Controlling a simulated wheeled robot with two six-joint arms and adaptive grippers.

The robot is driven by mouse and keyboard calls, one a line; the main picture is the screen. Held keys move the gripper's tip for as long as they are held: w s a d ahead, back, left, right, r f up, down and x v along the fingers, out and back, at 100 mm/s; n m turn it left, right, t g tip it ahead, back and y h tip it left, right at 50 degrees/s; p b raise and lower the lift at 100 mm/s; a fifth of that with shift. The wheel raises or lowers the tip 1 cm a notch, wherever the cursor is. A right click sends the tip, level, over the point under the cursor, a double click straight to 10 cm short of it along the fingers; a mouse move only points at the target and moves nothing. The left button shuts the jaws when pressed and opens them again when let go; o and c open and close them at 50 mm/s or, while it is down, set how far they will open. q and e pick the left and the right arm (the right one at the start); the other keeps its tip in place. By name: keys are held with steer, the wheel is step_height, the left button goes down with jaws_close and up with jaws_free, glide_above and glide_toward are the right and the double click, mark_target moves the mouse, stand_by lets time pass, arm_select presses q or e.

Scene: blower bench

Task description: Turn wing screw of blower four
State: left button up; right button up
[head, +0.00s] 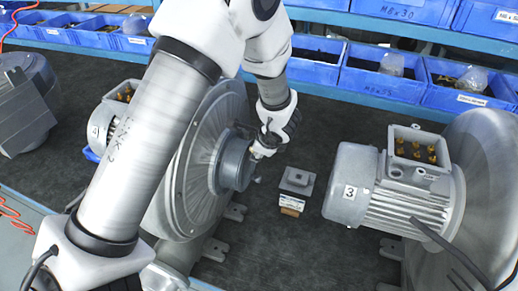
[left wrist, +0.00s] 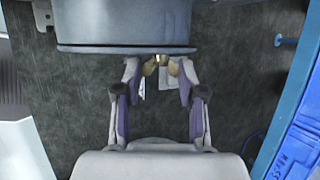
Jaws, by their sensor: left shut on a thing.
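Blower four (head: 193,165) stands left of the middle in the head view, partly hidden behind my left arm. Its grey round inlet (head: 235,165) faces right. In the left wrist view the inlet (left wrist: 125,22) fills the top. My left gripper (head: 258,150) is at the rim of the inlet. In the left wrist view my left gripper (left wrist: 160,70) has its fingertips on either side of the small brass wing screw (left wrist: 163,66) just under the rim, and is shut on it. The screw's turn angle is hard to tell. My right gripper is not in view.
Blower three (head: 400,190) stands at the right, with a cable at its front. A small grey block on a box (head: 293,190) sits on the dark mat between the blowers. Blue bins (head: 385,85) line the back. Another grey motor (head: 25,105) is at the far left.

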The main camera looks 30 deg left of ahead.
arm_select(q)
steer(key=o, duration=0.9)
steer(key=shift+o, duration=1.3)
steer(key=shift+s+a, duration=0.1)
steer(key=shift+a, duration=0.05)
